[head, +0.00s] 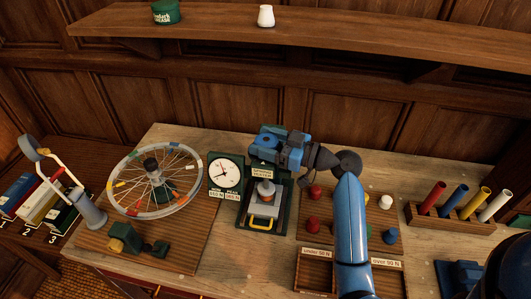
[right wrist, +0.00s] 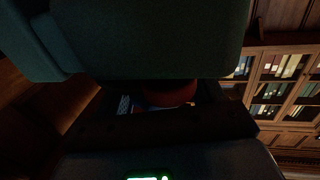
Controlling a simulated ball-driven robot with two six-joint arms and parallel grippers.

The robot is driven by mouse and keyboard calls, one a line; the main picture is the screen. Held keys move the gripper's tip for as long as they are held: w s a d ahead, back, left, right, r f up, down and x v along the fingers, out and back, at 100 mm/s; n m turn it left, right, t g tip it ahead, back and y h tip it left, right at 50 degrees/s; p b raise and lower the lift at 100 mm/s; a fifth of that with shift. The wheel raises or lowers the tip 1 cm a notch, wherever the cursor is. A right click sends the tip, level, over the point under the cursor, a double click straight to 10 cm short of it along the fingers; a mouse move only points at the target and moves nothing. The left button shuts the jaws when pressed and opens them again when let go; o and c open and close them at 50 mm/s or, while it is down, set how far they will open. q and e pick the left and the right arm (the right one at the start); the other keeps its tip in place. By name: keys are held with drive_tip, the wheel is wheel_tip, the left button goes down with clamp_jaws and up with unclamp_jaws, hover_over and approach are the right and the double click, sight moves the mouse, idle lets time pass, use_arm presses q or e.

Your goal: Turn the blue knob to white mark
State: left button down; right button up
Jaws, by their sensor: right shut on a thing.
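The green tester (head: 245,213) stands at the middle of the table, with a grey plate, an orange-topped piece (head: 266,189) and a yellow handle. My right gripper (head: 256,146) is at the tester's top, reaching in from the right, and is shut. The blue knob is hidden or cannot be told apart from my blue gripper there; the place fits the grip being on it. I cannot see a white mark. In the right wrist view a dark green body fills the top, above my dark gripper part (right wrist: 160,125). My left gripper is not in view.
A round white dial (head: 224,173) stands left of the tester. A spoked wheel (head: 155,181) lies further left. Right are a board with red, white and blue pieces, front bins (head: 318,252) and a rack (head: 450,219) of coloured cylinders. A shelf (head: 330,32) runs above.

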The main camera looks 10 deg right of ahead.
drive_tip(key=n+g+y+b, duration=0.1)
drive_tip(key=n+g+b, duration=0.1)
drive_tip(key=g+b, duration=0.2)
drive_tip(key=n+g+y+b, duration=0.1)
drive_tip(key=n+g+b, duration=0.2)
drive_tip(key=g, duration=0.1)
drive_tip(key=n+g+y+b, duration=0.1)
drive_tip(key=n+g+b, duration=0.2)
drive_tip(key=g+b, duration=0.1)
drive_tip(key=shift+f+b, duration=0.35)
drive_tip(key=shift+f, duration=0.05)
drive_tip(key=shift+r+n+g+h+b, duration=0.15)
drive_tip(key=shift+n+g+h+b, duration=0.25)
drive_tip(key=shift+n+g+b, duration=1.45)
drive_tip(key=shift+s+m+g+p, duration=0.1)
drive_tip(key=shift+m+g+p, duration=0.15)
drive_tip(key=shift+g+p, duration=0.45)
drive_tip(key=o, duration=0.7)
drive_tip(key=shift+c, duration=0.2)
drive_tip(key=o, duration=0.4)
drive_tip(key=shift+s+d+r, duration=0.1)
drive_tip(key=shift+s, duration=0.2)
drive_tip(key=shift+w, duration=0.2)
